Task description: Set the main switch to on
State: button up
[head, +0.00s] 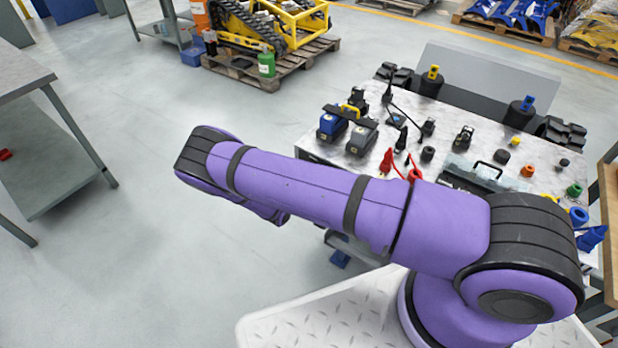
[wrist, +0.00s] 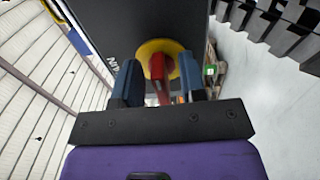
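The main switch shows only in the wrist view, as a red handle (wrist: 158,68) on a round yellow plate (wrist: 149,50), fixed to a dark panel (wrist: 125,20). White letters on the panel, partly hidden, stand left of the plate. My gripper (wrist: 159,78) has two blue fingers, one on each side of the red handle. Narrow gaps show between the fingers and the handle, so it looks open around it, not clamped. The lower part of the handle and plate is hidden by the gripper. In the head view my purple arm hides the gripper, and the switch is not seen.
In the head view, a workbench (head: 455,127) with batteries, cables and small parts stands right, behind my arm. A grey table (head: 22,78) stands at the left. A pallet (head: 270,68) with a yellow tracked machine stands at the back. The floor between is clear.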

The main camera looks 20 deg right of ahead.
jog(key=v, duration=1)
jog(key=shift+s+a, duration=0.2)
jog(key=shift+a, duration=0.1)
jog(key=s+d+r+m+g+y, duration=0.1)
jog(key=d+r+m+g+y, duration=0.2)
jog(key=r, duration=1)
jog(key=s+d+r+m+g+y, duration=0.1)
jog(key=s+d+r+m+g, duration=0.3)
jog(key=r, duration=0.9)
jog(key=w+d+r+m+g+y, duration=0.1)
jog(key=d+r+g+y, duration=0.3)
jog(key=r, duration=0.9)
jog(key=s+d+r+t+y, duration=0.2)
jog(key=s+r+t+y, duration=0.1)
jog(key=s+r, duration=0.7)
jog(key=s+d+r+t+y, duration=0.2)
jog(key=s+r, duration=0.8)
jog(key=s, duration=0.6)
jog(key=shift+s+n+t+y, duration=0.25)
jog(key=shift+n+t+y, duration=0.15)
jog(key=shift+y, duration=0.4)
